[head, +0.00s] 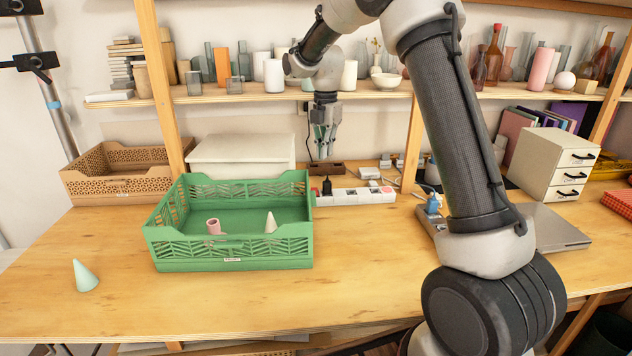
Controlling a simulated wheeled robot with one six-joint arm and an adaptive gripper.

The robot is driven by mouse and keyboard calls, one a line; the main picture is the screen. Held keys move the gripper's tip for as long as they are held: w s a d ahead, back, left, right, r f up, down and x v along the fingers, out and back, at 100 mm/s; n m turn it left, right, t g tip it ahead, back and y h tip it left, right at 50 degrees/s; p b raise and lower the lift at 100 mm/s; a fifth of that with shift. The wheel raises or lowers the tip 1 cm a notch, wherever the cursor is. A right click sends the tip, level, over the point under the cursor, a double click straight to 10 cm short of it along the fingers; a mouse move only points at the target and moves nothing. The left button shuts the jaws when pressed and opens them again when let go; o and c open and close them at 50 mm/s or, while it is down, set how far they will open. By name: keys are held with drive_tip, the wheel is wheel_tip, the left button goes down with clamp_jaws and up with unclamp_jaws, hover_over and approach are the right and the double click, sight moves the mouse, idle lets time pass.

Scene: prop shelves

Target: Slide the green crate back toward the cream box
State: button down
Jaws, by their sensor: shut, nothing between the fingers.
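The green crate (232,249) stands on the wooden table, left of centre. A pink cup-like piece (213,227) and a pale cone (271,223) are inside it. The cream box (240,152) stands behind the crate, partly hidden by its back wall. I cannot tell whether the two touch. My gripper (323,155) is shut and empty, pointing down. It shows above and behind the crate's back right corner, to the right of the cream box.
A white power strip (355,196) lies right of the crate. A tan crate (110,180) stands at the back left. A pale green cone (85,276) stands at the front left. A shelf (385,94) with vases runs above.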

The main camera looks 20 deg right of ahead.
wheel_tip(320, 180, down, 10)
drive_tip(key=s+a+n, duration=0.1)
drive_tip(key=s+a, duration=0.2)
idle(0.5)
drive_tip(key=shift+s+a, duration=0.65)
